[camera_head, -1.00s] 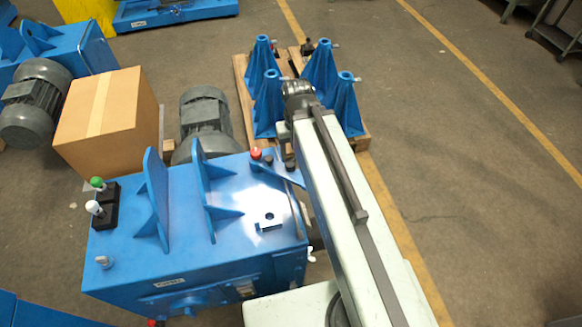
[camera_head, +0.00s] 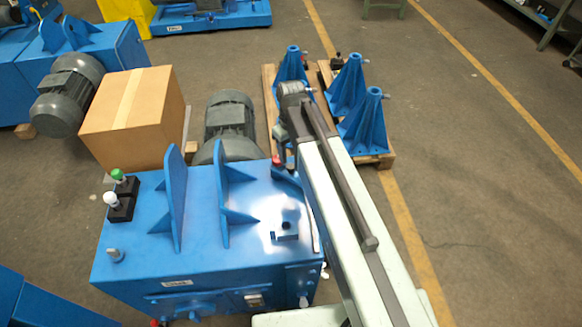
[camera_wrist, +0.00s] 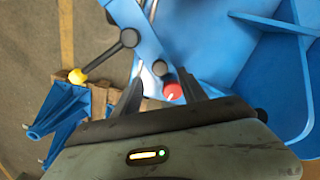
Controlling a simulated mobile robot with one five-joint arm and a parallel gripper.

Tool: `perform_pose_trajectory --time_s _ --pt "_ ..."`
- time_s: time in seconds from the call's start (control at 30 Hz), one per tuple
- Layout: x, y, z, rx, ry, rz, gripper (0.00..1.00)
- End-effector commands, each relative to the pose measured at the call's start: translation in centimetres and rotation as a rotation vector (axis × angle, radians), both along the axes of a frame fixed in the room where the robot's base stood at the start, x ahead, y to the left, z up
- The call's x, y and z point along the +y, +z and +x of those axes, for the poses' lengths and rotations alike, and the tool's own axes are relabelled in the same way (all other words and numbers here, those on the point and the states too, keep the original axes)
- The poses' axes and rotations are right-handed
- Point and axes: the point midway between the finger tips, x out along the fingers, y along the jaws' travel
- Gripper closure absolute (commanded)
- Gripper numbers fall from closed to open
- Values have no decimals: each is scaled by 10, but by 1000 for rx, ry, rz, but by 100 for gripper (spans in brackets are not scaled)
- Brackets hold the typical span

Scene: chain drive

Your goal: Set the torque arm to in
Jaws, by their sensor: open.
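The blue chain drive machine (camera_head: 150,235) stands in front of me, with two upright blue brackets on top. At its far right corner a red knob (camera_head: 277,161) shows beside my arm. In the wrist view the red knob (camera_wrist: 172,92) lies between the dark fingers of my gripper (camera_wrist: 160,76), which is open; I cannot tell whether they touch it. A dark round-ended part (camera_wrist: 160,68) is just beyond. A flat blue bar (camera_wrist: 132,18) and a dark lever with a yellow knob (camera_wrist: 77,76) are to the left. I cannot tell which part is the torque arm. My arm hides the gripper in the head view.
A grey motor (camera_head: 230,120) and a cardboard box (camera_head: 132,115) stand behind the machine. Several blue cone stands (camera_head: 346,85) sit on a wooden pallet (camera_head: 385,160). Green and white knobs (camera_head: 118,192) are on the machine's left. Floor to the right is clear.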

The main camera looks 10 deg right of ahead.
Motion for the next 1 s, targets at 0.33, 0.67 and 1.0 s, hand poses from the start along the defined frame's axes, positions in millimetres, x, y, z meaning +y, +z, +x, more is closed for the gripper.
perform_pose_trajectory --time_s 0.33,0.67,1.0 --pt "0 -63 0 0 -1 0 51" --pt "0 -64 0 0 -2 0 51" --pt "1 -64 0 0 0 0 100"
